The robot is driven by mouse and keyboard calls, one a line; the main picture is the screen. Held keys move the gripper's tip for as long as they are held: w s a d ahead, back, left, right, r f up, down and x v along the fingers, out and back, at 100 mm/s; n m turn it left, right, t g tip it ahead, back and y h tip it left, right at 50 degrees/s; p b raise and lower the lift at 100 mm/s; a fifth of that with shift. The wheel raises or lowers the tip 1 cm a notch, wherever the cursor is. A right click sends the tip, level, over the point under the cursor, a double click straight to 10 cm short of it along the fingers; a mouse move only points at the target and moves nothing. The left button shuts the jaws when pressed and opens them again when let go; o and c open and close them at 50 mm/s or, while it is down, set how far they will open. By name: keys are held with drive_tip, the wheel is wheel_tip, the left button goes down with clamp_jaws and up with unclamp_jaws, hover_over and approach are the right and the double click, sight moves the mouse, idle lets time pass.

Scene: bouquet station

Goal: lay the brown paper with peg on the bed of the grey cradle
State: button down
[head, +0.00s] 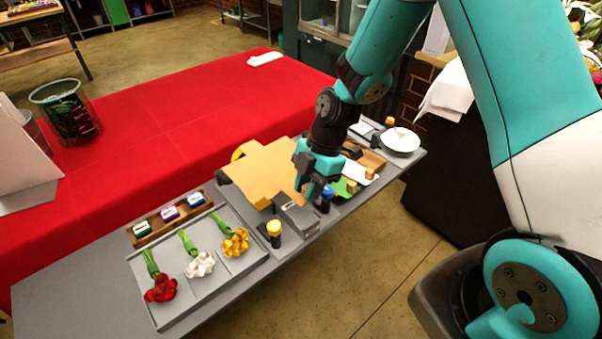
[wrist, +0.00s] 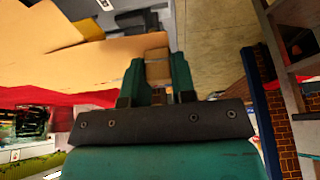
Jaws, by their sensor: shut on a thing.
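The brown paper (head: 262,172) is a flat tan cross-shaped sheet, held out to the left of my gripper (head: 310,188) over the grey bench. In the wrist view the paper (wrist: 60,62) spreads left from the fingers. A tan peg (wrist: 158,68) sits between the two fingers of my gripper (wrist: 158,82), which is shut on it. A grey box-like body (head: 297,217), likely the grey cradle, stands on the bench just below and in front of the fingers. The paper and gripper hide part of it, and I cannot see its bed clearly.
A tray (head: 172,313) with red, white and yellow flowers lies left of the cradle. A yellow-capped bottle (head: 274,233) and a blue-capped one (head: 326,200) stand close to the cradle. A wooden rack (head: 155,227) with spools is behind the tray. A white bowl (head: 400,140) is at the right end.

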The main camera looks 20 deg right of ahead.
sight(305, 225)
drive_tip(key=shift+w+f+b, duration=0.1)
drive_tip(key=shift+f+b, duration=0.55)
drive_tip(key=shift+f, duration=0.3)
wheel_tip(305, 225, down, 6)
drive_tip(key=b, duration=0.5)
drive_tip(key=shift+f, duration=0.2)
drive_tip(key=shift+f+b, duration=0.25)
drive_tip(key=shift+b, duration=0.1)
idle(0.5)
drive_tip(key=c, duration=0.9)
unclamp_jaws()
drive_tip(key=shift+f, duration=0.1)
drive_tip(key=shift+o, duration=0.2)
drive_tip(key=shift+s, duration=0.2)
drive_tip(key=shift+d, duration=0.1)
drive_tip(key=shift+s+f, duration=0.1)
drive_tip(key=c, duration=0.3)
